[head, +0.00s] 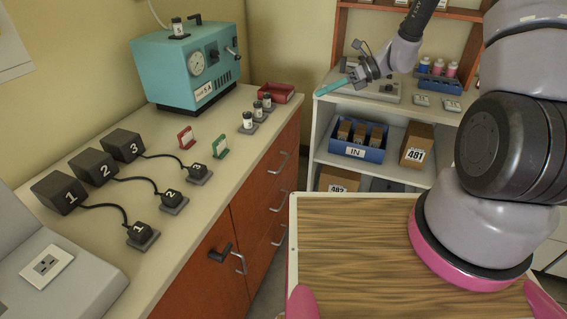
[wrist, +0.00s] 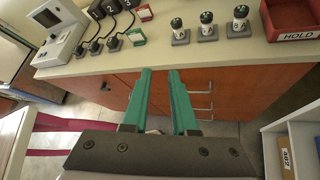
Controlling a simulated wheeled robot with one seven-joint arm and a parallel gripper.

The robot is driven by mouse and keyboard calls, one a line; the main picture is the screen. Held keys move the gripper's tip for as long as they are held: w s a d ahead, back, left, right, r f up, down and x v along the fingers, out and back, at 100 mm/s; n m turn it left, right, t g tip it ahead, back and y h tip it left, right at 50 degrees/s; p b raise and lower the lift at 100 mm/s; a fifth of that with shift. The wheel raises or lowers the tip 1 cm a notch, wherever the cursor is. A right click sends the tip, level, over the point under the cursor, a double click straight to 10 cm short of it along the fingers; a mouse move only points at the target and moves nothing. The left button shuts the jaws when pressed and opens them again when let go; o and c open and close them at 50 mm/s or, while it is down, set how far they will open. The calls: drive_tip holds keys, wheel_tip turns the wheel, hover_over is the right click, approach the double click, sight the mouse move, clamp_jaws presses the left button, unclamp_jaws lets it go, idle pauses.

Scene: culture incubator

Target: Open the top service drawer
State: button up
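The top service drawer (head: 284,150) is the uppermost of the stacked orange-brown drawers at the far end of the left counter. It looks shut, and its silver bar handle (head: 280,162) shows on the front. In the wrist view, silver handles (wrist: 201,92) stand one above another just right of my fingers. My gripper (wrist: 160,72) has two teal fingers held apart with nothing between them. In the head view my gripper (head: 334,87) is raised in front of the back shelf, right of the drawers and apart from their handles. The fingers partly hide the cabinet front in the wrist view.
The counter (head: 225,129) carries a teal incubator (head: 190,65), numbered black blocks, small vials and a red tray (head: 276,92). A dark hooked handle (head: 220,253) sits on a nearer cabinet door. A shelf unit (head: 318,130) with a blue bin (head: 358,152) stands right of the drawers.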

wheel_tip(320, 180, down, 13)
drive_tip(key=w+a+m+t+y, duration=0.2)
drive_tip(key=m, duration=0.5)
drive_tip(key=m+t, duration=0.4)
drive_tip(key=m, duration=0.6)
approach(284, 161)
drive_tip(key=f, duration=0.1)
drive_tip(key=x, duration=1)
drive_tip(key=shift+r, duration=0.15)
drive_tip(key=shift+c, duration=0.3)
clamp_jaws()
